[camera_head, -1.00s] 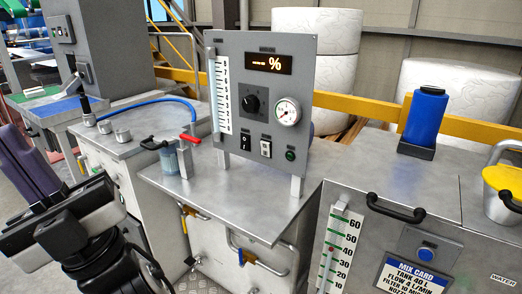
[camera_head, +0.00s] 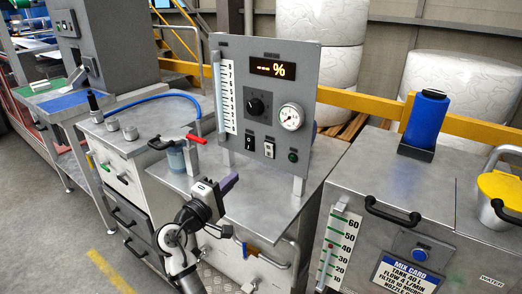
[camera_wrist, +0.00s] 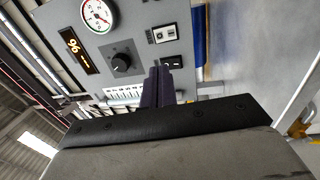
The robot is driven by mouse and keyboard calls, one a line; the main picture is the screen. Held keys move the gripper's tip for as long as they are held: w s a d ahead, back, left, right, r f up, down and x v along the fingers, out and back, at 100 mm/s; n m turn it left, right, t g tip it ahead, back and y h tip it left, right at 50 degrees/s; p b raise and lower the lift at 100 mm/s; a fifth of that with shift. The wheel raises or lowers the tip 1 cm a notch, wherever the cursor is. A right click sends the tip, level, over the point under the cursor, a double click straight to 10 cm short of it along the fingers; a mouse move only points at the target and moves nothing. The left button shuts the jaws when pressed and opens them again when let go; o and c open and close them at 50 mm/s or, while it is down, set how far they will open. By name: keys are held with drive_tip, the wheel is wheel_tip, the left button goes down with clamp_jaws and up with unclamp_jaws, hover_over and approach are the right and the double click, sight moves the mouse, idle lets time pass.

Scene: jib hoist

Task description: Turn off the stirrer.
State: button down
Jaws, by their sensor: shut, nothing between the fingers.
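The grey control panel (camera_head: 263,105) stands upright on the steel cabinet and bears a lit display (camera_head: 273,67), a black knob (camera_head: 259,104) and a round gauge (camera_head: 291,117). Below the knob sit a black rocker switch (camera_head: 250,142), a white-framed switch (camera_head: 269,149) and a dark green lamp (camera_head: 292,156). I cannot read the switches' positions or labels. My gripper (camera_head: 231,182) is shut and empty, in front of and below the panel. In the wrist view its fingers (camera_wrist: 158,86) point towards the panel, near the black switch (camera_wrist: 173,62), apparently short of it.
A cup (camera_head: 176,158) and a red-handled valve (camera_head: 190,138) stand left of the panel on the worktop (camera_head: 255,207). A blue bottle (camera_head: 427,118) and a yellow-lidded pot (camera_head: 502,190) are at right. A yellow rail (camera_head: 365,103) runs behind.

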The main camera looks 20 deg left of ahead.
sight(267, 147)
drive_tip(key=shift+d, duration=0.1)
drive_tip(key=p+x, duration=0.3)
drive_tip(key=x, duration=1.1)
drive_tip(key=shift+f+p, duration=0.1)
drive_tip(key=shift+p, duration=0.3)
drive_tip(key=shift+w+r+p, duration=0.25)
drive_tip(key=shift+r+p, duration=0.15)
drive_tip(key=shift+p, duration=0.45)
drive_tip(key=shift+f, duration=0.25)
drive_tip(key=shift+s+g, duration=0.1)
drive_tip(key=shift+g, duration=0.2)
